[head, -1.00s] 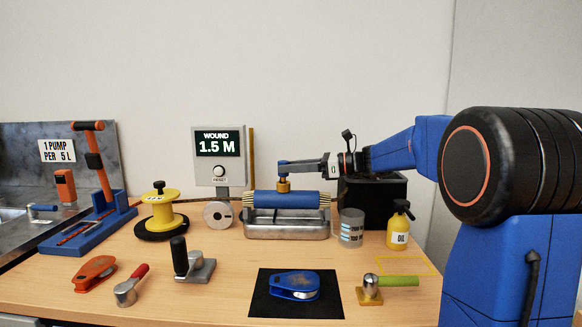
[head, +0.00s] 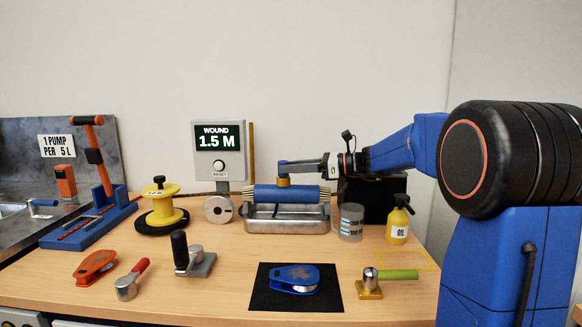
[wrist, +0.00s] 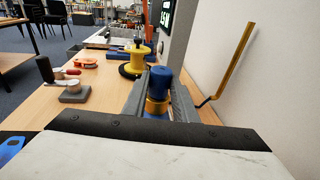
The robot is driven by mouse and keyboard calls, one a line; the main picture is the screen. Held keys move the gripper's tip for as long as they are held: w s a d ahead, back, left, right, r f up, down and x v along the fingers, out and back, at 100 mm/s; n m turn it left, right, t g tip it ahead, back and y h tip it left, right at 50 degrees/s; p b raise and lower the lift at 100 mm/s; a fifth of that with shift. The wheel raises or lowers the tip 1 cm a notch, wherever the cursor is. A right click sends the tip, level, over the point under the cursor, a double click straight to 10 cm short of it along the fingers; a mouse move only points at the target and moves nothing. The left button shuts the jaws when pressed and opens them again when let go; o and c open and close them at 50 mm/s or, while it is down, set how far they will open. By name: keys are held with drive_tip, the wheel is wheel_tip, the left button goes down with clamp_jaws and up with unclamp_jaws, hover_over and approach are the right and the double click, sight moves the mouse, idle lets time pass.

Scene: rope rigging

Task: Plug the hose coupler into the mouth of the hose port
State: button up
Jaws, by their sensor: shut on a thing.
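The hose coupler (head: 283,180), a blue top with a brass collar, is upright between the fingertips of my gripper (head: 293,167). In the wrist view the coupler (wrist: 158,88) sits between two grey fingers. Below it in the head view is a horizontal blue cylinder (head: 302,195) above a metal tray. The collar's lower end meets the cylinder's upper edge in the picture; I cannot tell whether they touch. I cannot pick out the mouth of the hose port with certainty, and the coupler's lower end is hidden.
A measuring cup (head: 351,224), an oil bottle (head: 398,227) and a black box (head: 385,190) stand to the right. A yellow spool (head: 163,205) and a display (head: 217,148) reading 1.5 M stand left. A blue pulley (head: 296,277) lies on a black mat in front.

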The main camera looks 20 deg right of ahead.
drive_tip(key=o, duration=1.1)
drive_tip(key=shift+o, duration=0.2)
drive_tip(key=v, duration=1.7)
drive_tip(key=shift+d, duration=0.2)
drive_tip(key=shift+s, duration=0.1)
